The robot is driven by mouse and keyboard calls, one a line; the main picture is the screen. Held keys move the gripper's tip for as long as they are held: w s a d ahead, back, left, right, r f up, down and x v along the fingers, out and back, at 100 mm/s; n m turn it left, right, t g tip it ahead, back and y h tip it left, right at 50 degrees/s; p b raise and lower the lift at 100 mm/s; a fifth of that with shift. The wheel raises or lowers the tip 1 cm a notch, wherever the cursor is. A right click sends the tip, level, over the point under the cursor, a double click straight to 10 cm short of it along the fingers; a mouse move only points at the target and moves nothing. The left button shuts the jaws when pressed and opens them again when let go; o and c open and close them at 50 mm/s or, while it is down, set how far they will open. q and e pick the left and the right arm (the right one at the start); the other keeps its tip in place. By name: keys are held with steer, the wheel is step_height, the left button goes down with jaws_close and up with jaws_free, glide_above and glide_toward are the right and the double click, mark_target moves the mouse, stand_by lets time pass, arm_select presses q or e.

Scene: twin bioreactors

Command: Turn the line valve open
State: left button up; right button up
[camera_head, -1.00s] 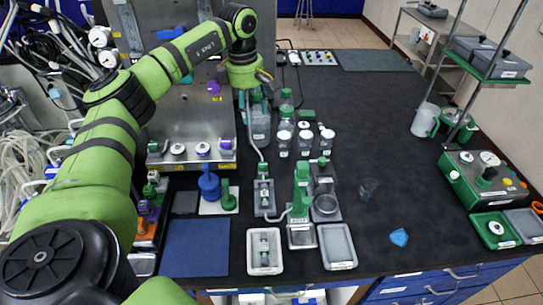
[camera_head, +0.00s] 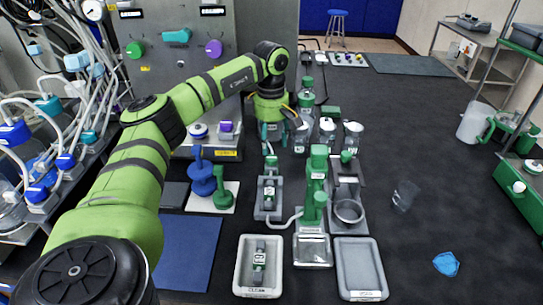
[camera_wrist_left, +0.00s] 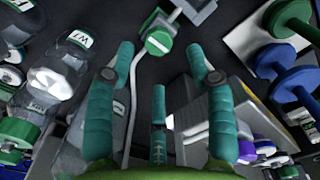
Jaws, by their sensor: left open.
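A grey in-line fitting with a green cap (camera_head: 271,160), which looks like the line valve, stands on a grey base at mid-bench, joined to a pale tube. In the left wrist view its green-and-white end (camera_wrist_left: 158,42) shows just beyond and between my fingertips. My left gripper (camera_head: 272,135) points down behind the fitting, toward the back of the bench. In the left wrist view the gripper (camera_wrist_left: 160,58) has its teal fingers spread, with nothing held between them. I cannot tell the valve's turn position. My right gripper is not in view.
Capped bottles (camera_head: 327,130) stand close right of the gripper. A blue stand (camera_head: 201,178) and a green one (camera_head: 223,196) are to the left. A green column (camera_head: 318,175) and trays (camera_head: 360,268) are in front. The right bench is mostly clear, with a beaker (camera_head: 405,196).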

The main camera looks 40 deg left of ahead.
mark_target(271, 158)
arm_select(q)
steer(key=shift+f+p, duration=0.3)
steer(key=shift+f, duration=2.25)
jaws_close()
